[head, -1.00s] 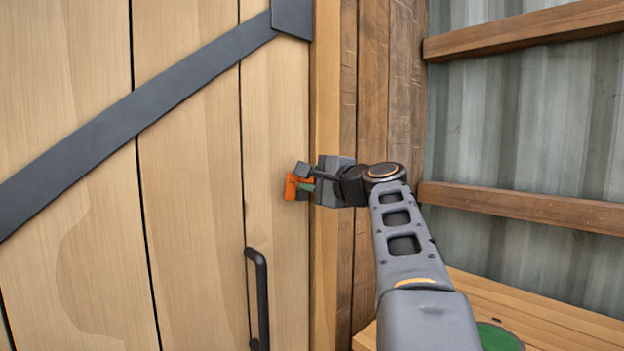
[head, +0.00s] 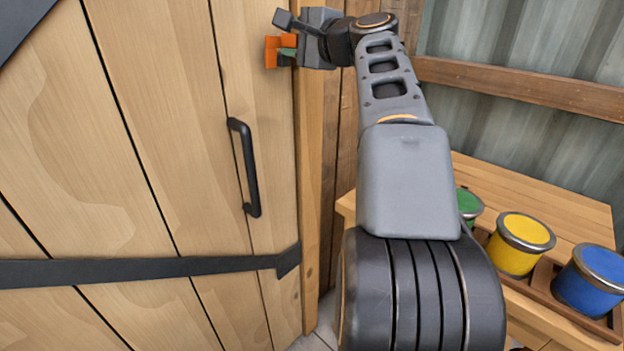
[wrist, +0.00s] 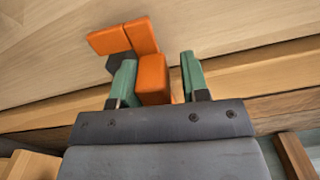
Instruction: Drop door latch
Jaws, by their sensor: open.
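The orange door latch (head: 271,52) sits at the right edge of the wooden door (head: 180,120), above the black handle (head: 248,168). In the wrist view the latch (wrist: 152,75) shows as orange blocks with a dark part at left. My gripper (head: 290,48) is at the latch, coming from the right. In the wrist view its green fingers (wrist: 158,78) stand apart, with one orange block between them and a visible gap on the right side. Contact on the left side cannot be told. The gripper partly hides the latch in the head view.
A wooden bench (head: 540,200) stands at right with green (head: 469,203), yellow (head: 521,244) and blue (head: 592,279) cans. The wooden door post (head: 308,180) is beside the door. A corrugated metal wall (head: 530,35) is behind.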

